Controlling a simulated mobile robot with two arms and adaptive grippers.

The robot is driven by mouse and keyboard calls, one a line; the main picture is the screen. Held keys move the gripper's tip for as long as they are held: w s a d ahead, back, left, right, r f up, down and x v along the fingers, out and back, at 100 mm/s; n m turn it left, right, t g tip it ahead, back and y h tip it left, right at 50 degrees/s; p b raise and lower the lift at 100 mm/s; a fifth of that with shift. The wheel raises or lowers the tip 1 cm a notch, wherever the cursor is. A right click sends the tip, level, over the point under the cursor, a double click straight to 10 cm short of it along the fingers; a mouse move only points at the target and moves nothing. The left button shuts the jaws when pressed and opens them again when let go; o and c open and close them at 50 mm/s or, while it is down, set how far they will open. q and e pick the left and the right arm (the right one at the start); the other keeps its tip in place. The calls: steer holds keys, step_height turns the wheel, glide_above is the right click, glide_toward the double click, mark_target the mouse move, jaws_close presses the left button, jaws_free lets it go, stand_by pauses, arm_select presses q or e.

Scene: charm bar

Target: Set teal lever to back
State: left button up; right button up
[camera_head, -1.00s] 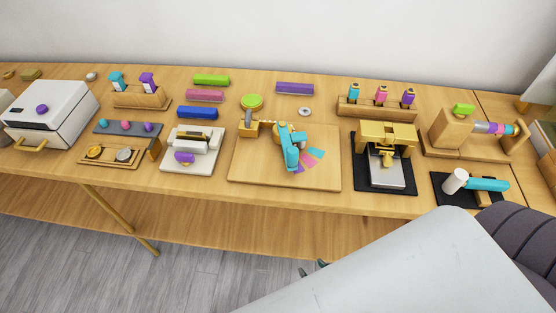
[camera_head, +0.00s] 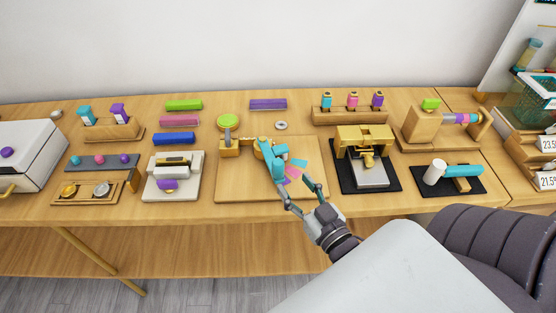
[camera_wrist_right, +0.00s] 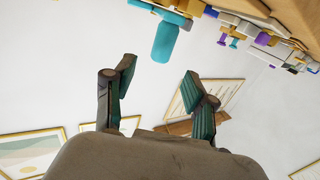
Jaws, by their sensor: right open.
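The teal lever (camera_head: 272,164) stands on a brass-coloured base (camera_head: 237,145) on a square wooden board (camera_head: 235,187). A fan of teal, pink and purple patches (camera_head: 297,170) lies just right of it, partly hidden by the lever and my gripper. My right gripper (camera_head: 303,187) is open and empty at the board's front edge, close to the lever's lower end. In the right wrist view, the lever's rounded end (camera_wrist_right: 165,42) shows beyond the spread fingertips (camera_wrist_right: 160,74), apart from them. My left gripper is out of view.
A brass press on a black mat (camera_head: 350,181) stands right of the board. A white device with a purple knob (camera_head: 190,185) stands left. Coloured bars and a wooden rack (camera_head: 350,116) lie behind. My right forearm covers the front right.

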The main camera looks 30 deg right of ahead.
mark_target(281, 169)
steer(key=w, duration=0.2)
steer(key=w+p, duration=0.1)
steer(key=w, duration=0.5)
steer(key=shift+w+d, duration=0.1)
steer(key=shift+d, duration=0.15)
steer(key=shift+c, duration=0.2)
jaws_close()
